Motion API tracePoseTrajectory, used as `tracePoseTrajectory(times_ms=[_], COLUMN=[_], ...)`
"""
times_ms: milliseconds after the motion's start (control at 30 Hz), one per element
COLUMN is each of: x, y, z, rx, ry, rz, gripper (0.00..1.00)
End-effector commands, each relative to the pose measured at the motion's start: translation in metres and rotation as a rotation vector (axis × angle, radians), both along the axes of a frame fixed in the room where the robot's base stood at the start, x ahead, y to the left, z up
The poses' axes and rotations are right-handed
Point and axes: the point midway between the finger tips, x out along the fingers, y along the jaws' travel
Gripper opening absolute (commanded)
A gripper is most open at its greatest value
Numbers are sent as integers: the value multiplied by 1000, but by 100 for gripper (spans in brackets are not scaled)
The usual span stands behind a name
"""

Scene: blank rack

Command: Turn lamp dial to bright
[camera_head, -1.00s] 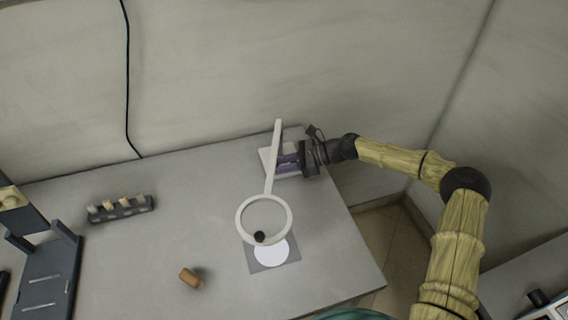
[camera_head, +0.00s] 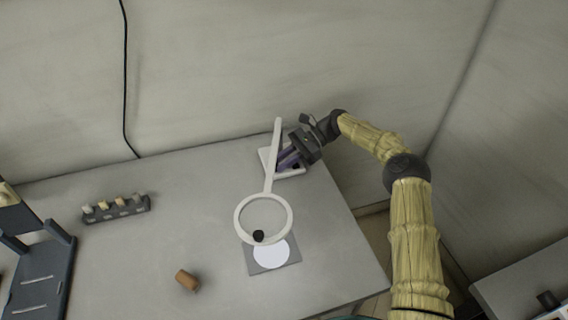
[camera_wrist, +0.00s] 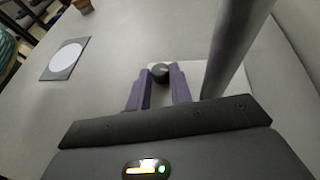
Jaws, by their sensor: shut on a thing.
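The white ring lamp (camera_head: 237,222) stands on the grey table, its post rising from a pale base (camera_head: 296,172) near the back right. The dark round dial (camera_wrist: 160,71) shows on the base in the wrist view, with a light mark on its top. My gripper (camera_wrist: 161,76) has its two purple fingers on either side of the dial, shut on it. In the head view my gripper (camera_head: 287,161) reaches in from the right beside the post, and the dial is hidden there.
A grey square with a white disc (camera_head: 271,255) lies below the ring. A brown cork-like piece (camera_head: 187,280) lies at the front. A dark rack (camera_head: 116,209) with several small pieces and a dark stand (camera_head: 40,275) are at left. The table's middle is clear.

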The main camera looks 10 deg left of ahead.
Motion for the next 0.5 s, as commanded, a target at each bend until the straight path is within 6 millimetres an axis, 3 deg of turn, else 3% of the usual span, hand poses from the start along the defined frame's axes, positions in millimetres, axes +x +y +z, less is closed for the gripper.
tracePoseTrajectory(times_ms=[500], x=[4], y=[1], z=[-3], rx=[-5], ry=[-5], rz=[113], gripper=[0])
